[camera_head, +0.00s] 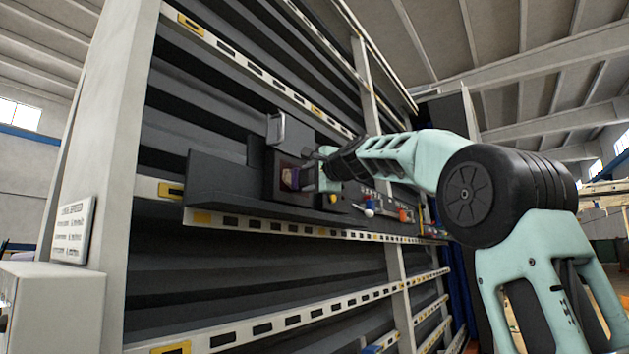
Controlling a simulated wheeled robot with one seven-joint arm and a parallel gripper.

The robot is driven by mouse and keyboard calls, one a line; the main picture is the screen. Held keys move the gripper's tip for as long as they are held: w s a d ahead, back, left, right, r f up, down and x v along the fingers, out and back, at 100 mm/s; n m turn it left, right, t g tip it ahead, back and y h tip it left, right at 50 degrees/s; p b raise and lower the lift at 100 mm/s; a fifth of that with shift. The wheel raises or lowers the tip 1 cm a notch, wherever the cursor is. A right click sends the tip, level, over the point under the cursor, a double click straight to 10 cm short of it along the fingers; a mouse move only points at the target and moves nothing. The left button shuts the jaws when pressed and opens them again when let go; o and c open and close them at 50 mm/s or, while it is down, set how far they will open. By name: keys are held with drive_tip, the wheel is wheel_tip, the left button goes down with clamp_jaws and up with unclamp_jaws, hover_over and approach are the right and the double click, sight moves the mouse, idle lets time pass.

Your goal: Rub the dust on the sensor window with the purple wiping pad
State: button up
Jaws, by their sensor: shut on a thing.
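My gripper (305,176) is at the dark recessed box (273,186) on the washer's shelf, coming in from the right. It is shut on the purple wiping pad (289,178), a small purple and tan patch at the box's opening. The sensor window and any dust on it cannot be made out; the pad, gripper and box wall cover that spot or it is too small. I cannot tell whether the pad touches the window.
A grey raised flap (277,129) stands above the box. To the right, a panel with small coloured knobs (370,204) lies under my arm. A dark ledge (222,180) extends left. White slotted rails (290,317) cross the washer below.

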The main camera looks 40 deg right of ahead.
sight(296, 177)
drive_tip(key=shift+s+a+p, duration=0.2)
drive_tip(key=shift+s+a, duration=0.1)
drive_tip(key=shift+a, duration=0.55)
drive_tip(key=shift+s+a+p, duration=0.15)
drive_tip(key=shift+s+a, duration=0.15)
drive_tip(key=shift+a, duration=0.55)
drive_tip(key=shift+s+a+p, duration=0.2)
drive_tip(key=shift+s+a, duration=0.1)
drive_tip(key=shift+a, duration=0.55)
drive_tip(key=shift+r, duration=0.2)
drive_tip(key=shift+d, duration=0.1)
